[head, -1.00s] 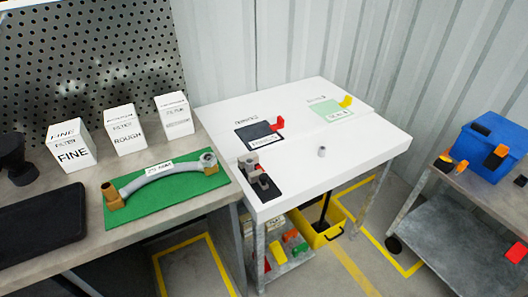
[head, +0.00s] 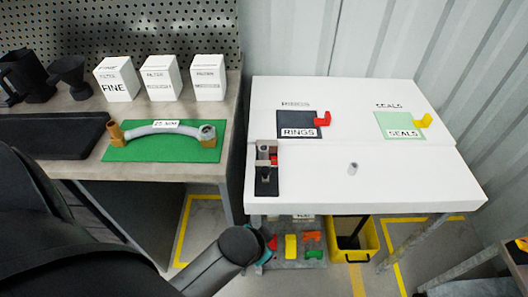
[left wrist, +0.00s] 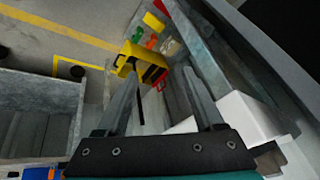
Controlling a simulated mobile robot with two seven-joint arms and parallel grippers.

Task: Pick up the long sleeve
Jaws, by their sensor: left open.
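A small grey upright cylinder (head: 352,168), which looks like the sleeve, stands alone on the front half of the white table (head: 420,185). It is too small to judge its length. My left arm reaches in from the lower left in the head view, and its gripper is mostly hidden behind the arm link there. In the left wrist view my left gripper (left wrist: 160,70) is open, with nothing between its fingers. It is in front of the table and below its top, apart from the cylinder, which I cannot see in that view. My right gripper is out of view.
A black fixture (head: 266,182) stands at the table's front left. Behind are a RINGS mat (head: 288,119) and a SEALS mat (head: 392,120). A yellow bin (head: 372,232) is below. A hose lies on a green mat (head: 120,155) at left. The table around the cylinder is clear.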

